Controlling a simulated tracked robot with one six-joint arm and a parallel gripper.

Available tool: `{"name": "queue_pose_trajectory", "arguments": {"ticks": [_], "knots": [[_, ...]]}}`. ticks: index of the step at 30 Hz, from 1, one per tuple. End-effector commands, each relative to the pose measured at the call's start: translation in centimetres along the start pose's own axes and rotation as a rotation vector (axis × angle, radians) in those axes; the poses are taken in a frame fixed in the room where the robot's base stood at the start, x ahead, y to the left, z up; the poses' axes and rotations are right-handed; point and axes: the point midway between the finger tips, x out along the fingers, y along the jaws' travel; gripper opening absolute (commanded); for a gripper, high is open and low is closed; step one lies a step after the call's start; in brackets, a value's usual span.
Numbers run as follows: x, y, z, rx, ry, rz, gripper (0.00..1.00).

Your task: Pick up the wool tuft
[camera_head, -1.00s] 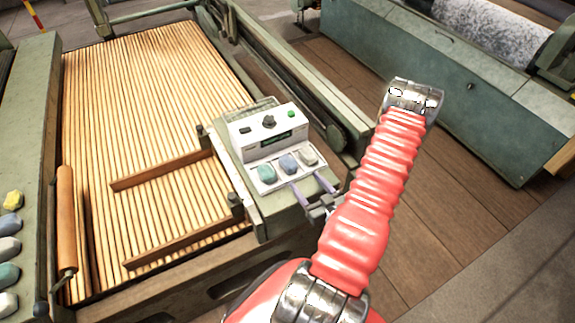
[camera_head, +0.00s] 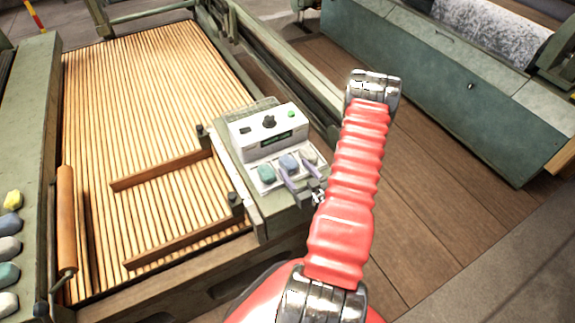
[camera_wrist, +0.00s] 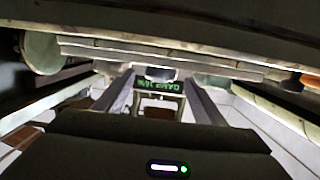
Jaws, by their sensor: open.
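Three wool tufts lie in a row on the pale tray at the front of a white control box (camera_head: 268,130) in the head view. The left one is a green tuft (camera_head: 266,174), the middle one is a blue tuft (camera_head: 288,162), and the right one is a whitish tuft (camera_head: 309,156), partly hidden. My gripper (camera_head: 289,162) is open, its two slim purple-grey fingers apart over the tray, one at each side of the blue tuft. I cannot tell its height above it. In the wrist view my gripper (camera_wrist: 160,92) frames the green display; no tuft is clear there.
A slatted wooden lattice (camera_head: 150,85) with brown rails lies left of the box. Several more tufts, including a yellow tuft (camera_head: 13,200), sit on the green frame at the far left. A long green machine (camera_head: 430,75) stands behind. Plank floor is open at right.

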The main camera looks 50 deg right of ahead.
Motion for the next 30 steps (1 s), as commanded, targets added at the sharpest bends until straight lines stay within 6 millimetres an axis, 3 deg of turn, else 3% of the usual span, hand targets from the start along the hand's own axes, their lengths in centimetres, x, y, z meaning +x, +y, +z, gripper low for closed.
{"name": "queue_pose_trajectory", "arguments": {"ticks": [8,19,30], "knots": [[0.9,-0.2,0.0,-0.002,0.0,-0.002,0.64],[5.0,-0.4,0.1,-0.001,0.0,-0.001,0.64],[5.2,-0.3,0.1,0.0,0.0,0.0,0.64]]}}
